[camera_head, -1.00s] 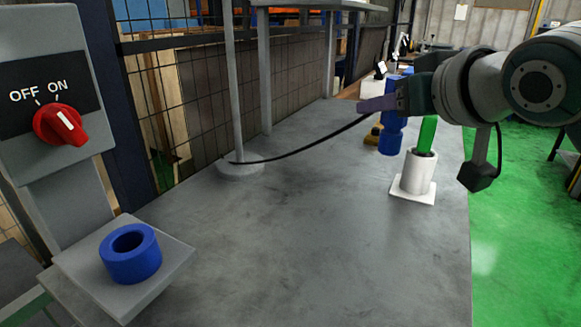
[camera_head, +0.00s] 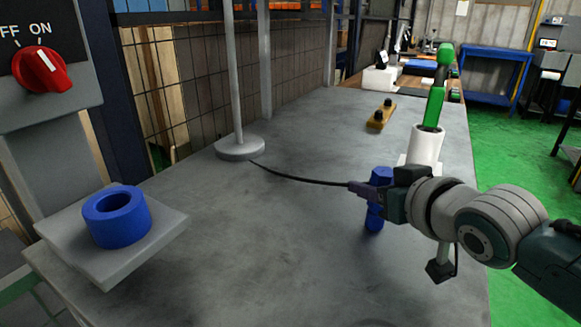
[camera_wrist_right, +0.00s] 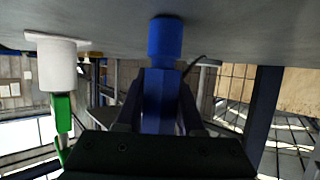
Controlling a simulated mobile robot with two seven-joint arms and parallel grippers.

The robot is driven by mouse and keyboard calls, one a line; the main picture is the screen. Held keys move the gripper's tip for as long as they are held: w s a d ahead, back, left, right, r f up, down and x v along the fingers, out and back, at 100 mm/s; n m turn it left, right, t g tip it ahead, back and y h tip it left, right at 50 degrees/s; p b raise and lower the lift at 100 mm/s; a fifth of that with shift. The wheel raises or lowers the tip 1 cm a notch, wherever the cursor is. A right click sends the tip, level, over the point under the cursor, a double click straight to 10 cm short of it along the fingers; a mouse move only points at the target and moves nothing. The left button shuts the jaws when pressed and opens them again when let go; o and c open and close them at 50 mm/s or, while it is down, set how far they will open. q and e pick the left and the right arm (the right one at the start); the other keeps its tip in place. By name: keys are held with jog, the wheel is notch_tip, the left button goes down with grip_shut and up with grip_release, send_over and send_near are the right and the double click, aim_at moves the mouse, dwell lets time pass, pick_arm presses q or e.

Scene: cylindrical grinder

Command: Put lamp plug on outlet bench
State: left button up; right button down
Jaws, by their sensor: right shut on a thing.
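The lamp plug (camera_head: 376,215) is a blue, upright cylinder with a dark cable running left to the round grey lamp base (camera_head: 240,149). My right gripper (camera_head: 368,188) is shut on the plug and holds it above the grey table. The right wrist view shows the plug (camera_wrist_right: 163,75) between the two dark fingers (camera_wrist_right: 160,105). A blue ring-shaped socket (camera_head: 117,217) with an open top sits on a grey plate (camera_head: 160,240) at the left, below a panel with a red OFF/ON knob (camera_head: 41,71). It appears to be the outlet. My left gripper is not in view.
A white holder (camera_head: 425,148) with a green tool (camera_head: 435,104) stands behind my right gripper. A yellow block with black knobs (camera_head: 381,116) lies farther back. The grey table (camera_head: 260,240) is bare between plug and socket. Mesh fencing stands along its left side.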

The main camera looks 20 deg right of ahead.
jog(key=shift+r, duration=0.1)
jog(key=c, duration=0.5)
grip_release()
jog(key=shift+s+r, duration=0.15)
jog(key=d+p+v, duration=0.1)
jog(key=p+v, duration=0.2)
jog(key=v, duration=0.8)
jog(key=s+a+f+g, duration=0.1)
jog(key=s+a, duration=0.1)
jog(key=s+a+f+g, duration=0.1)
jog(key=s+g, duration=0.1)
jog(key=s, duration=0.1)
jog(key=s+a+f+n+g, duration=0.1)
jog(key=s+a, duration=0.1)
jog(key=shift+s+a+f+g+y, duration=0.15)
jog(key=shift+a+f+g+y, duration=0.15)
jog(key=shift+a+g, duration=0.1)
jog(key=s+a+g, duration=0.1)
jog(key=s, duration=0.2)
jog(key=s+a+n+g, duration=0.1)
jog(key=s+g, duration=0.1)
jog(key=s, duration=0.2)
jog(key=s+a+g, duration=0.1)
jog(key=s+g, duration=0.1)
jog(key=s, duration=0.1)
jog(key=shift+s+a+f+n+y, duration=0.2)
jog(key=shift+a+n+y, duration=0.1)
jog(key=shift+a+n, duration=0.1)
